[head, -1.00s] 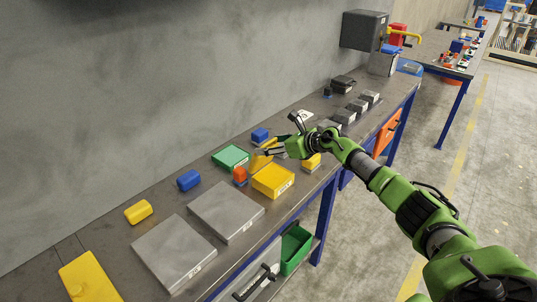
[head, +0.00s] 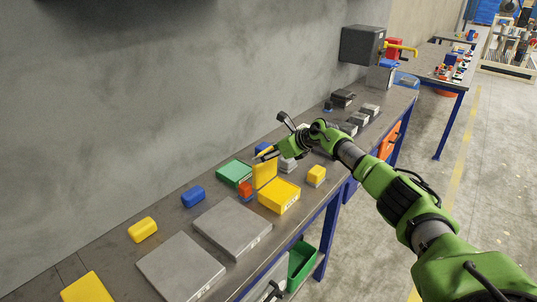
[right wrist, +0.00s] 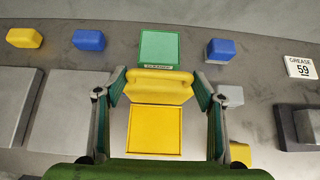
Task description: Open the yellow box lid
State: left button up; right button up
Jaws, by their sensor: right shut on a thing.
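The yellow box (head: 279,198) sits on the grey workbench near its front edge. Its yellow lid (head: 264,173) stands raised at the back edge of the box. In the right wrist view the lid (right wrist: 158,86) lies between my fingers, and the yellow box interior (right wrist: 154,132) shows in front of it. My right gripper (head: 265,154) is at the top of the lid and is shut on it, with one finger at each side end in the right wrist view (right wrist: 158,78). My left gripper is out of view.
Blue blocks (head: 193,196), a yellow block (head: 316,174) and flat grey plates (head: 231,226) lie around. The wall (head: 130,110) runs behind the bench.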

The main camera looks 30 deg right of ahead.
jog(key=shift+w+r, duration=0.2)
jog(key=shift+r, duration=0.3)
jog(key=o, duration=1.3)
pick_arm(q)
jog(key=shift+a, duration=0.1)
pick_arm(e)
jog(key=shift+f, duration=0.2)
jog(key=shift+s+d, duration=0.1)
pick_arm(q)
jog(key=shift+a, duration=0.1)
pick_arm(e)
jog(key=v, duration=1.2)
jog(key=shift+f, duration=0.1)
